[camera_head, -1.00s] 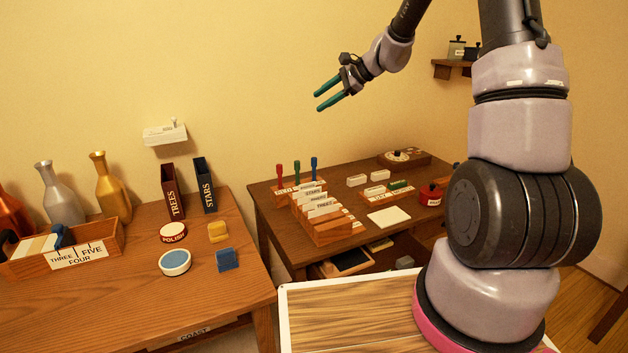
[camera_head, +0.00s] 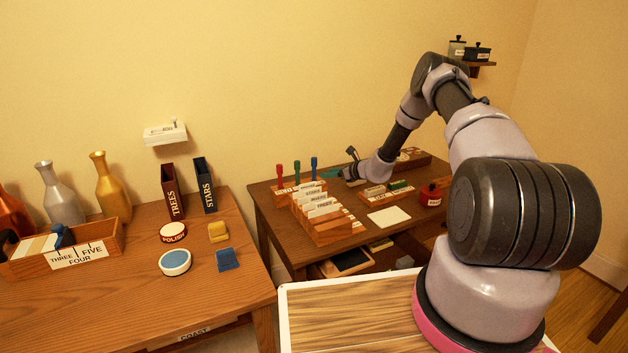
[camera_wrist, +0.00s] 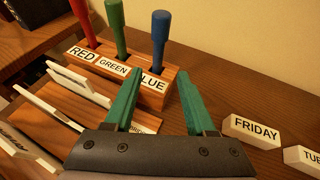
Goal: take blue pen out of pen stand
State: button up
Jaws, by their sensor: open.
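The blue pen (camera_wrist: 160,35) stands upright in the slot labelled BLUE of the wooden pen stand (camera_wrist: 150,97), at the right end of the row. It also shows in the head view (camera_head: 314,168). The red pen (camera_wrist: 83,18) and green pen (camera_wrist: 117,22) stand to its left. My gripper (camera_wrist: 157,82) is open and empty, its two green fingers pointing at the BLUE end of the stand. In the wrist picture the blue pen rises between and beyond the fingertips. In the head view my gripper (camera_head: 328,174) is just right of the blue pen; I see no contact.
A wooden card rack (camera_head: 330,222) with white dividers stands in front of the pen stand. White FRIDAY (camera_wrist: 252,131) and other day blocks lie to the right. A white square (camera_head: 389,217) and a red pot (camera_head: 431,194) are nearer the right edge. The wall is behind.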

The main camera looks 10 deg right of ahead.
aim_at(314, 175)
jog(key=x, duration=0.9)
jog(key=shift+s+a+f, duration=0.1)
jog(key=shift+s, duration=0.05)
grip_shut()
